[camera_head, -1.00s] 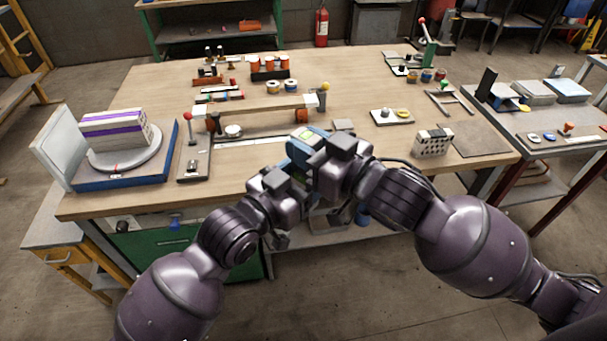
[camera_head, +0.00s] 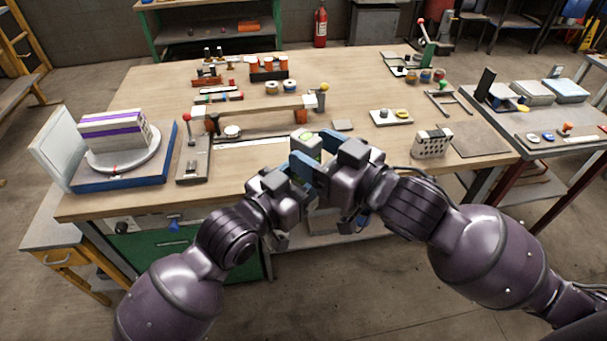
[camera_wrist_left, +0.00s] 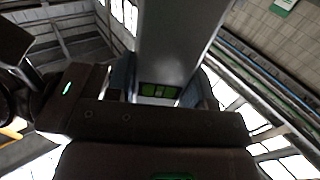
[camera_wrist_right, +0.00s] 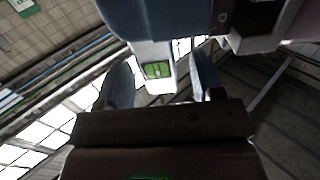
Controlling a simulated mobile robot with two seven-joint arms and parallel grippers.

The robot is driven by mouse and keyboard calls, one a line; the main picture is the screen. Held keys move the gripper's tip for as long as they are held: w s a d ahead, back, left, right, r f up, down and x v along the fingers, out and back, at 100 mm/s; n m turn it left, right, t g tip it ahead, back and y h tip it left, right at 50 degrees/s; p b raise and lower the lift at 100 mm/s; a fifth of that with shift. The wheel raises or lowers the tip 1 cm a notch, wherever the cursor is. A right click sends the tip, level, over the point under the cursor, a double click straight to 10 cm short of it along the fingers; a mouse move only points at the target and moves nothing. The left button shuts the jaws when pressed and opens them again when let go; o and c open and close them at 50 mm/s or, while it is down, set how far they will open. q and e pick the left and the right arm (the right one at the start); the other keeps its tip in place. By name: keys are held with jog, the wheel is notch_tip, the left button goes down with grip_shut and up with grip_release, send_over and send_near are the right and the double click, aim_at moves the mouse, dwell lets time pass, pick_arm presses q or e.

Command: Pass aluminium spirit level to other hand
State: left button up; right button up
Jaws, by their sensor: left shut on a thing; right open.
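The aluminium spirit level (camera_head: 307,143) is a light grey bar with a green vial, held above the workbench's front edge. Much of it is hidden by my grippers in the head view. My left gripper (camera_head: 299,176) is shut on it; in the left wrist view the level (camera_wrist_left: 172,45) rises between the blue fingers. My right gripper (camera_head: 318,168) is close beside the left one and open. In the right wrist view the level's end with a green vial (camera_wrist_right: 157,70) shows between the two spread fingers (camera_wrist_right: 160,88), with gaps on both sides.
The wooden workbench (camera_head: 160,95) lies below. A scale with a purple-striped block (camera_head: 112,130) stands at left. A perforated hollow brick (camera_head: 432,143) stands at right. Small parts and tools lie toward the back. A side table (camera_head: 550,120) stands at far right.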

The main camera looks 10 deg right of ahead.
jog(key=v, duration=0.5)
jog(key=shift+s+d+f, duration=0.1)
jog(key=shift+s+f, duration=0.05)
jog(key=s+d+f+m+h, duration=0.2)
jog(key=s+d+f+h, duration=0.1)
jog(key=f, duration=0.8)
jog(key=s+d+f+m+g+h, duration=0.1)
jog(key=s+d+f+m+h, duration=0.1)
jog(key=d+f+h, duration=0.3)
jog(key=s+d+f+m+g+h, duration=0.1)
jog(key=s+d+f+m+h, duration=0.2)
jog(key=d+f, duration=0.5)
notch_tip(320, 180, down, 9)
jog(key=shift+s+f+h, duration=0.1)
jog(key=shift+s+h, duration=0.3)
jog(key=shift+s, duration=0.15)
jog(key=shift+d, duration=0.15)
